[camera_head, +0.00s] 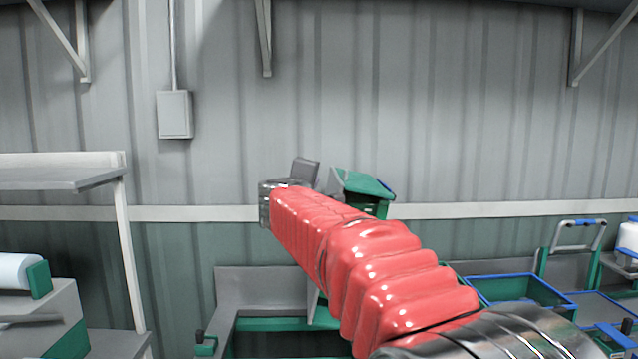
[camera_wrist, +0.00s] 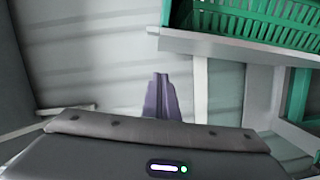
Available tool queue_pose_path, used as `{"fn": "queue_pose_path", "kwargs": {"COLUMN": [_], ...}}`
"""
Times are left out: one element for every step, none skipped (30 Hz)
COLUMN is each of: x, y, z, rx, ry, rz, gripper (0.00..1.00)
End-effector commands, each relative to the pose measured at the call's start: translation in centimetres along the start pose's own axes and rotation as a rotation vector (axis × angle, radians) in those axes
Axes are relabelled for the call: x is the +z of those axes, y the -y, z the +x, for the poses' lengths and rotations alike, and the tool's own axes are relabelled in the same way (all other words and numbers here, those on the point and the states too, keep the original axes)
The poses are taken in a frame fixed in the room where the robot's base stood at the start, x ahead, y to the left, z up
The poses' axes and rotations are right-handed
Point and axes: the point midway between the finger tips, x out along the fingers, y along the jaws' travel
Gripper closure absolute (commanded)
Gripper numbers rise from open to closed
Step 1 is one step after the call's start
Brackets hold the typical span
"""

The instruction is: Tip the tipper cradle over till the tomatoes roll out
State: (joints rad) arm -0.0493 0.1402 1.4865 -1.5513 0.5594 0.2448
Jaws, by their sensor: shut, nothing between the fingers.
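My gripper (camera_wrist: 161,84) is shut and empty in the wrist view, its two thin grey-purple fingers together. In the head view my red-sleeved arm reaches up across the middle, and the gripper end is small and partly hidden. A green slatted crate (camera_wrist: 245,18) is at the top right of the wrist view, above a pale ledge and apart from my fingers. In the head view a tilted green box-like part (camera_head: 366,184) shows just right of the arm's end. I cannot tell whether either is the tipper cradle. No tomatoes are visible.
A grey panel with green framing (camera_head: 258,288) stands low behind my arm. Green crates with blue rims (camera_head: 520,291) are at the lower right. A grey shelf (camera_head: 62,180) on a white post is at the left. The corrugated wall (camera_head: 450,110) stands behind.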

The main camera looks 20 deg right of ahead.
Motion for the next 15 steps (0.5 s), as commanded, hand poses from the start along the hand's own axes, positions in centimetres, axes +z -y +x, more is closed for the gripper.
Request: {"fn": "queue_pose_path", "kwargs": {"x": [0.0, 0.0, 0.0, 0.0, 0.0, 0.0, 0.0, 0.1, 0.1, 0.0, 0.0, 0.0, 0.0, 0.1, 0.1], "y": [-0.1, -0.1, -0.1, -0.1, -0.1, -0.1, -0.1, -0.1, -0.1, -0.1, -0.1, -0.1, -0.1, 0.0, -0.1], "z": [-0.8, -1.2, -1.8, -2.2, -2.6, -3.2, -3.6, -3.9, -4.5, -4.8, -5.1, -5.5, -5.7, -5.9, -6.1], "rx": [0.001, 0.001, 0.002, 0.001, 0.002, 0.002, 0.002, 0.002, 0.002, 0.002, 0.002, 0.002, 0.002, 0.002, 0.002], "ry": [-0.001, -0.001, 0.000, -0.001, -0.001, -0.001, -0.001, 0.000, 0.001, 0.000, 0.000, 0.000, 0.001, 0.001, 0.002], "rz": [0.001, 0.001, 0.002, 0.001, 0.001, 0.001, 0.000, 0.000, 0.000, 0.000, 0.000, 0.000, 0.000, 0.000, 0.000], "gripper": [1.00, 1.00, 1.00, 1.00, 1.00, 1.00, 1.00, 1.00, 1.00, 1.00, 1.00, 1.00, 1.00, 1.00, 1.00]}}
